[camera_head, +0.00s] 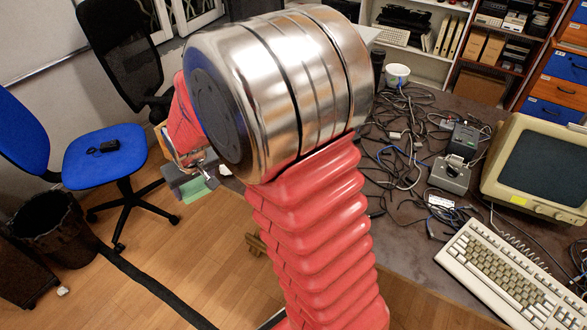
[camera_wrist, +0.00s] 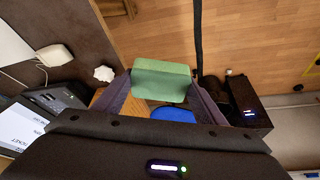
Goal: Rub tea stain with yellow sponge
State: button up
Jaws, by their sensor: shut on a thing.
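My gripper (camera_wrist: 160,86) is shut on a green sponge-like block (camera_wrist: 172,83), held between its two purple-grey fingers in the wrist view. In the head view the green block (camera_head: 196,189) shows at the end of my arm, beyond the desk's left edge and above the floor. My large metal and red arm links hide much of the middle of that view. No yellow sponge shows in either view. I cannot make out a tea stain on the visible part of the dark desk (camera_head: 425,232).
A crumpled white scrap (camera_wrist: 104,73) lies near the desk edge. A blue chair (camera_head: 105,155) and bin (camera_head: 48,225) stand left.

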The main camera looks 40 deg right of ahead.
jog(key=s+d+f+m, duration=0.1)
jog(key=s+d, duration=0.1)
jog(key=d, duration=0.7)
jog(key=s+d+f+m+h, duration=0.1)
jog(key=s+d+f+m, duration=0.1)
jog(key=d, duration=0.7)
jog(key=s+d+f+m, duration=0.2)
jog(key=s+d, duration=0.2)
jog(key=d, duration=0.5)
jog(key=shift+d+h, duration=0.2)
jog(key=shift+h, duration=0.2)
